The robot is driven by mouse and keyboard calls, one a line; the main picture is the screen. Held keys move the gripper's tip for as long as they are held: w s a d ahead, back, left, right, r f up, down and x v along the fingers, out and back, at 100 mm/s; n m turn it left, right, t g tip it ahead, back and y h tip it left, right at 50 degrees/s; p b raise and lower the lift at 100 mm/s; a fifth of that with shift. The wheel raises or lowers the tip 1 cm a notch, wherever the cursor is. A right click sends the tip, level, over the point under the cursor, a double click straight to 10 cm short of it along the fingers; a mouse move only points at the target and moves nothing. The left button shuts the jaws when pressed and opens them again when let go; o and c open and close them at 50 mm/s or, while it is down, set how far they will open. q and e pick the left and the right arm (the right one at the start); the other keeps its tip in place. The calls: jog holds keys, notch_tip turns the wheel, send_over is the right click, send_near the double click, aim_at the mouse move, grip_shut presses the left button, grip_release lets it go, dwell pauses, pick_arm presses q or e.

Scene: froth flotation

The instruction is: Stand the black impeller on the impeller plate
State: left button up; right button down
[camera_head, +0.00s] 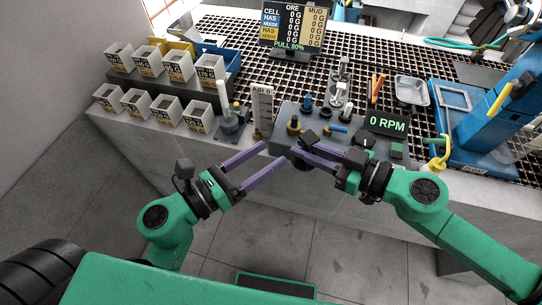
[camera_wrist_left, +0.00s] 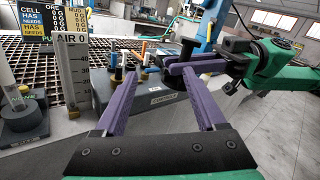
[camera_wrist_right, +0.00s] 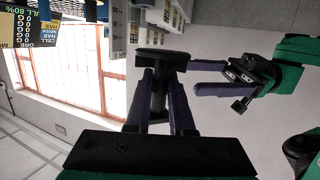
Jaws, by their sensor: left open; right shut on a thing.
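The black impeller, spool-shaped with a wide disc at one end, is held between the purple fingers of my right gripper (camera_head: 304,152). The impeller shows in the right wrist view (camera_wrist_right: 160,88) and in the left wrist view (camera_wrist_left: 173,72). It is raised at the front edge of the grey control block (camera_head: 340,140). My left gripper (camera_head: 276,155) is open and empty, to the left of the impeller. A dark base labelled NONE (camera_wrist_left: 24,124) carries a pale post at far left in the left wrist view. I cannot tell for sure which piece is the impeller plate.
Several coloured pegs stand on the control block. An AIR gauge (camera_head: 262,108) stands to its left and a 0 RPM display (camera_head: 387,123) to its right. White labelled bins (camera_head: 135,103) fill the left side. A blue stand (camera_head: 490,120) is at right.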

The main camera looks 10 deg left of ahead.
aim_at(316, 135)
jog(key=shift+s, duration=0.1)
pick_arm(q)
jog(key=shift+s+d+r+m+g+h, duration=0.15)
jog(key=shift+d+r+m+g+h, duration=0.2)
jog(key=shift+d+r+m, duration=0.75)
jog(key=shift+s+d+r+m+g+h, duration=0.15)
jog(key=shift+d+r+m+g+h, duration=0.2)
jog(key=shift+d+r+m, duration=0.8)
jog(key=x, duration=0.9)
jog(key=shift+w+a+f, duration=0.15)
jog(key=shift+f, duration=0.1)
jog(key=shift+c, duration=0.9)
grip_shut()
pick_arm(e)
jog(key=c, duration=0.7)
grip_release()
